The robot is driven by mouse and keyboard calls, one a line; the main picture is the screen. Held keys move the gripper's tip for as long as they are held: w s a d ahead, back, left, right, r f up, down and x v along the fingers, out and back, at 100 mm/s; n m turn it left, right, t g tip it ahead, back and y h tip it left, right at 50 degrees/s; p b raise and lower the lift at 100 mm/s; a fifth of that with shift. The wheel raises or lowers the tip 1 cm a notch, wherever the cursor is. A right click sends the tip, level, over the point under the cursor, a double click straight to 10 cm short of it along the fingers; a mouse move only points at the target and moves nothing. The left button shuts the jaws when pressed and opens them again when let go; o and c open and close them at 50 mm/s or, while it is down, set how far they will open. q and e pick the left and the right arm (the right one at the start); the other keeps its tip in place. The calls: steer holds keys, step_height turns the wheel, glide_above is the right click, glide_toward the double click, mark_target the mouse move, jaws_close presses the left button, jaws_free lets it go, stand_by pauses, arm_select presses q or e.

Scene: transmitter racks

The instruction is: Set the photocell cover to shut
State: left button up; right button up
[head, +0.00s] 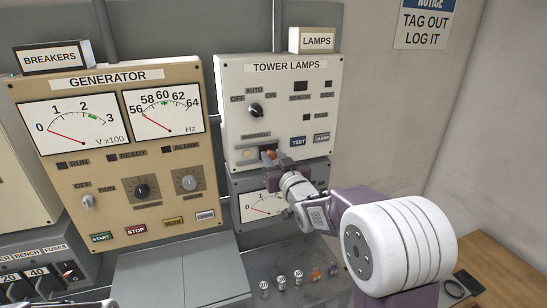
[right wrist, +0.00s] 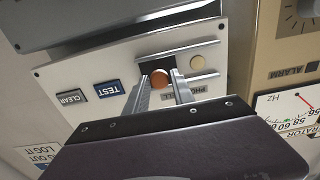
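The photocell cover, a small dark plate between two rails, sits low on the TOWER LAMPS panel (head: 285,82) and shows in the right wrist view with its round orange knob (right wrist: 160,78). A cream disc (right wrist: 197,62) lies uncovered beside it; in the head view the disc (head: 249,153) is left of the knob. My right gripper (head: 275,162) is at the cover. In the right wrist view its two fingers stand either side of the knob, very near or touching; whether they press on it cannot be told.
TEST (head: 298,141) and CLEAR (head: 322,138) buttons lie just right of the cover, and a rotary switch (head: 256,110) sits above. A meter panel (head: 262,204) is below. The GENERATOR panel (head: 110,225) adjoins on the left. Several small items stand on the grey surface below.

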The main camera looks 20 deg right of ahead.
jaws_close()
steer(key=shift+f, duration=0.1)
stand_by(1.1)
